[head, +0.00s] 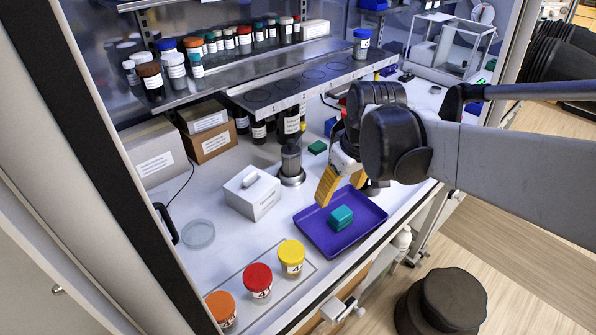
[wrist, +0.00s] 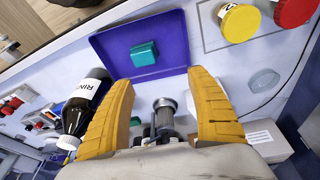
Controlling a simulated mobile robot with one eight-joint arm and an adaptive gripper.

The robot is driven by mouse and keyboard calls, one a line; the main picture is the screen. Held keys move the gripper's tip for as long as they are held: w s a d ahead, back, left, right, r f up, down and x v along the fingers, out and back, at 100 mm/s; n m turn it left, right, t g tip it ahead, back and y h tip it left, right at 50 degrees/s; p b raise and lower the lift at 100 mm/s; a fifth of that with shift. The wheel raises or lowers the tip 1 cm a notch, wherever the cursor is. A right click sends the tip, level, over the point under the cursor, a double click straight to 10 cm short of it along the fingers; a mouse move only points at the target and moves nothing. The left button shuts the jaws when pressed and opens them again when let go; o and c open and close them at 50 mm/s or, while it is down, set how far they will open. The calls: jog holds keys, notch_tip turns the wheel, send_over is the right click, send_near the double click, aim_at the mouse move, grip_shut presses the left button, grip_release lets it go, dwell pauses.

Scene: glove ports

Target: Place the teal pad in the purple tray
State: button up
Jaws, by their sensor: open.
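The teal pad (head: 341,217) lies on the floor of the purple tray (head: 312,235), near its middle. In the wrist view the teal pad (wrist: 144,55) is inside the purple tray (wrist: 115,70), clear of its rim. My gripper (head: 341,194) is above the tray's back edge, with its yellow fingers spread. In the wrist view my gripper (wrist: 159,80) is open, with nothing between its fingertips, and it is apart from the pad.
A dark green pad (head: 317,147) lies behind the tray. A white box (head: 252,192) and a grey-topped cylinder (head: 291,160) stand left of it. Yellow (head: 291,256), red (head: 257,281) and orange (head: 221,308) jars stand at front left. A dark bottle (wrist: 83,105) is beside one finger.

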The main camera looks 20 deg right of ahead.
jog(key=s+a+r+m+t, duration=0.1)
jog(key=s+a+m+t, duration=0.1)
jog(key=s+a+t, duration=0.2)
jog(key=s+a, duration=0.3)
jog(key=a, duration=0.2)
jog(key=shift+a+r, duration=0.15)
jog(key=shift+r, duration=0.15)
